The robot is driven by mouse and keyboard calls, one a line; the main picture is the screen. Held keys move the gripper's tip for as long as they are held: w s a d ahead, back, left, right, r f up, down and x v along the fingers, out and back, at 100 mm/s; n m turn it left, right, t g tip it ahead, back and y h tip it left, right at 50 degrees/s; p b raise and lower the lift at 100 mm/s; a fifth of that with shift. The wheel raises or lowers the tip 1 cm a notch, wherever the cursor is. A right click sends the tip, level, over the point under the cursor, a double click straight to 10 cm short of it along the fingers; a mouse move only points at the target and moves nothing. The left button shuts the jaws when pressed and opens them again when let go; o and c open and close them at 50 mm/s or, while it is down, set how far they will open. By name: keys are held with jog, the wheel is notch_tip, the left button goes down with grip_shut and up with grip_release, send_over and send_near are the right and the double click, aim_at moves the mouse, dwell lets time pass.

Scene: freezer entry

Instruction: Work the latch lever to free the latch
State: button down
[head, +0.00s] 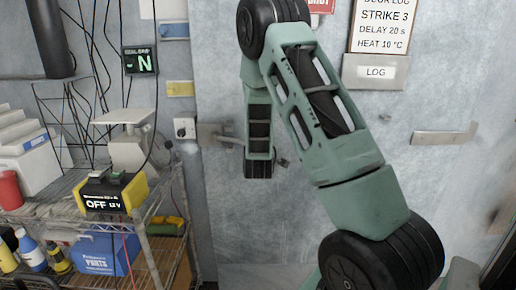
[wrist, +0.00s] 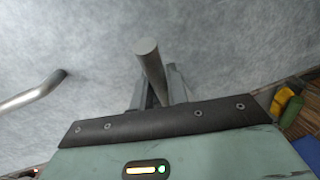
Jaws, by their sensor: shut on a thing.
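The latch lever is a grey metal bar (wrist: 150,62). In the wrist view its rounded end sticks out between the fingers of my gripper (wrist: 157,78), which is shut on it. In the head view a grey latch fitting (head: 208,131) sits near the left edge of the pale metal door (head: 300,220), with part of the bar running right behind my wrist. My fingers are hidden there by my own arm. I cannot tell from these frames whether the latch is free.
A curved bar (wrist: 30,92) shows at left in the wrist view.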

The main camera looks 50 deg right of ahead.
jog(key=shift+w, duration=0.1)
jog(key=c, duration=1.4)
grip_release()
jog(key=shift+o, duration=0.2)
jog(key=shift+a, duration=0.1)
jog(key=p+v, duration=1.5)
jog(key=v, duration=0.2)
jog(key=shift+p, duration=0.3)
jog(key=shift+a, duration=0.2)
